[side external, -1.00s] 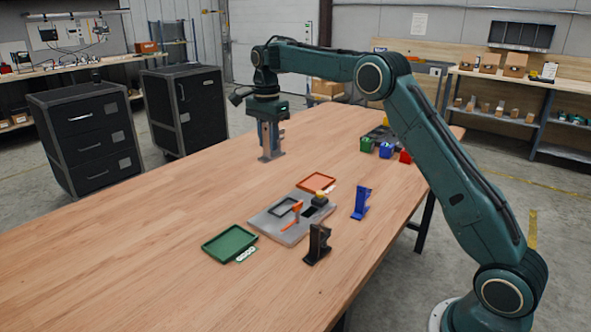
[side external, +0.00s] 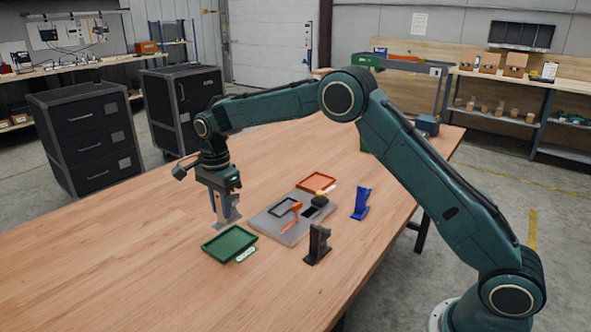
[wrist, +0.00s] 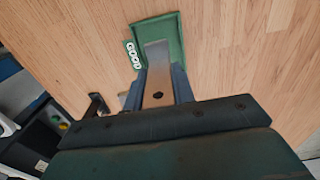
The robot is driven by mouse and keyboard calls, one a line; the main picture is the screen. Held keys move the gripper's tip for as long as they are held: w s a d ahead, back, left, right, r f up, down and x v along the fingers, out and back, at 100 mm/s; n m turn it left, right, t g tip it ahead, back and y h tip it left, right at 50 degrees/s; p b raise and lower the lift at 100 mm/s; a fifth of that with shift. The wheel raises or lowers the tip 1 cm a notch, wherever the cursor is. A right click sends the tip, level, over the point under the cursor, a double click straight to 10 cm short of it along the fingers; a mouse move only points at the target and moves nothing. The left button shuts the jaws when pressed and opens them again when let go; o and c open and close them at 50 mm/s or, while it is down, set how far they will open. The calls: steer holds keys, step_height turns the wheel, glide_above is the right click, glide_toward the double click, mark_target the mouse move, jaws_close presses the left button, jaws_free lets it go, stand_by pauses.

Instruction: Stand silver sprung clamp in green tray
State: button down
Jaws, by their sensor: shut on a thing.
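My gripper (side external: 222,203) is shut on the silver clamp (side external: 230,213), which hangs upright just behind the green tray. In the wrist view the clamp (wrist: 157,70) shows as a grey metal strip between the jaws, overlapping the tray in the picture. The green tray (side external: 230,244) lies empty on the table, at the front left of the grey plate. It also shows in the wrist view (wrist: 175,38), beside a white label reading GOOD (wrist: 132,55). I cannot tell exactly how high the clamp is above the table.
A grey plate (side external: 268,223) with an orange piece (side external: 291,224) stands right of the green tray. A black clamp (side external: 317,245) and a blue clamp (side external: 361,203) stand near it. An orange-red tray (side external: 318,181) lies behind. The wooden table at left is clear.

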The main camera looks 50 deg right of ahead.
mark_target(224, 226)
steer(key=shift+f, duration=0.15)
steer(key=shift+f, duration=1.55)
steer(key=shift+f, duration=1.55)
stand_by(1.1)
steer(key=c, duration=0.7)
jaws_free()
steer(key=shift+r, duration=0.1)
steer(key=shift+r, duration=4.4)
